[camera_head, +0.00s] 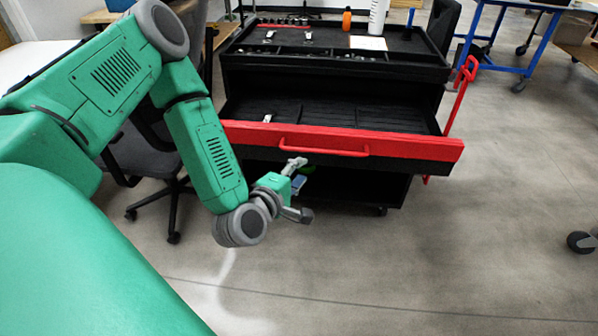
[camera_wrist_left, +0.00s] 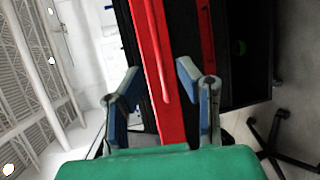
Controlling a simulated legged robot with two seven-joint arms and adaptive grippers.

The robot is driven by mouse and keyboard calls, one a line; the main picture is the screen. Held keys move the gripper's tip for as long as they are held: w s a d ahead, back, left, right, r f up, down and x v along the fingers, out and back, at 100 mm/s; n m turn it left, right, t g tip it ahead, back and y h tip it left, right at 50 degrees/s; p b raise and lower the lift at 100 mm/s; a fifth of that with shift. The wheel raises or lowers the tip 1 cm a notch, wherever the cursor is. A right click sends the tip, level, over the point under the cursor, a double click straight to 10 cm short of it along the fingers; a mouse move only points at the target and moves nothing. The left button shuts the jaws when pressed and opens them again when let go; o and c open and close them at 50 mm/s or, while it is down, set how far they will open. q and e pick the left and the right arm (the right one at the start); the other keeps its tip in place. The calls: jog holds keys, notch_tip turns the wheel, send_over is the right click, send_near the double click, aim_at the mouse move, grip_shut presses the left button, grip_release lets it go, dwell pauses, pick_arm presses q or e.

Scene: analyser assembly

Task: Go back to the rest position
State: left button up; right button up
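My left gripper (camera_head: 298,189) is in front of and below the red drawer front in the head view, with its fingers spread apart. In the left wrist view the gripper (camera_wrist_left: 158,82) is open and empty, with its two blue-grey fingers well apart. The red drawer front (camera_wrist_left: 172,112) and its handle (camera_wrist_left: 158,60) show beyond and between the fingers, apparently not gripped. In the head view the drawer (camera_head: 410,147) is pulled open, and its red handle (camera_head: 325,152) is free. My right gripper is in neither view.
The black tool cart (camera_head: 425,88) carries an orange bottle (camera_head: 347,19), a white bottle (camera_head: 378,17) and small parts on top. A small part (camera_head: 267,118) lies in the drawer. An office chair (camera_head: 140,155) stands behind my left arm.

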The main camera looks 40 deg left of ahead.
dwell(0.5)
pick_arm(q)
jog(key=s+d+f+m+g+h, duration=0.5)
jog(key=s+d+f+m+g, duration=0.3)
jog(key=s+d+f+m, duration=0.3)
jog(key=s+a+f+m+g+y, duration=0.1)
jog(key=s+a+f+m+g, duration=0.1)
jog(key=s+m, duration=0.3)
jog(key=s+a+f+m+g+y, duration=0.1)
jog(key=s+a+f+m+g, duration=0.1)
jog(key=s+m+g, duration=0.3)
jog(key=s, duration=0.4)
jog(key=shift+s+a+f+y, duration=0.15)
jog(key=shift+f+y, duration=0.15)
jog(key=shift+f, duration=0.1)
